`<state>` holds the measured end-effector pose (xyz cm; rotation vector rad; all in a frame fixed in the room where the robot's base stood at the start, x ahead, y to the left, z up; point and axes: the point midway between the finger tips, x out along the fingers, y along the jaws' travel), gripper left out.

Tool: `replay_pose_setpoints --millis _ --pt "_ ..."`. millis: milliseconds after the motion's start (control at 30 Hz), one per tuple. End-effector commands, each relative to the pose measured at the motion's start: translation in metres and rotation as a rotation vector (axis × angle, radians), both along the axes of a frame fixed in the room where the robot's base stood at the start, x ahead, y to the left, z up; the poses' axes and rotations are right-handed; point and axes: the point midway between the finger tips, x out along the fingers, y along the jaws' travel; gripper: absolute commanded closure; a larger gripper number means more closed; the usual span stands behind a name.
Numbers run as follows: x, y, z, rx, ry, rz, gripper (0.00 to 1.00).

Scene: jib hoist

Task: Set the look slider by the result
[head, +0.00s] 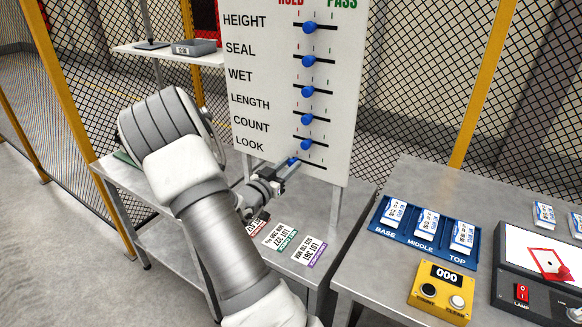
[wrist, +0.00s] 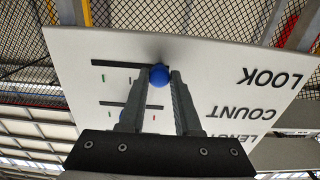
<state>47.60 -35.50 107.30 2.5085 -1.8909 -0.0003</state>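The white board (head: 340,60) has rows labelled HEIGHT, SEAL, WET, LENGTH, COUNT and LOOK, under red HOLD and green PASS headings. The look slider's blue knob (head: 293,161) is at the left, HOLD-side end of its slot, which runs clear to the right of it. In the wrist view, the look knob (wrist: 158,74) sits between my fingertips and fills the gap. My gripper (head: 287,167) appears shut on it; the picture is upside down in the wrist view. The other knobs, such as the count knob (head: 305,145), stand near the middle of their slots.
Lot cards (head: 281,237) lie on the metal table below the board. On the right table are a blue tray (head: 436,245) marked BASE, MIDDLE, TOP, a yellow counter (head: 442,290) reading 000, and a lamp box (head: 543,262) with a red shape on its lit top.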

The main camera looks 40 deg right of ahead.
Motion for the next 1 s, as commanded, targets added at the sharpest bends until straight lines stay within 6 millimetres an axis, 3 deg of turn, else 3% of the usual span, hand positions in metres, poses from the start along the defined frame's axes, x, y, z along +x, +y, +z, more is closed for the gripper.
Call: replay_pose_setpoints --millis 33,167,567,667,1000 --pt "0.003 0.002 0.001 0.000 -0.003 0.007 0.60" --pt "0.002 0.001 0.001 0.000 -0.002 0.006 0.40" --pt "0.000 0.009 0.000 0.002 -0.002 0.006 0.40" --pt "-0.004 0.024 -0.001 0.002 -0.002 0.007 0.40" --pt "-0.027 0.104 0.000 0.002 -0.002 0.009 0.40"
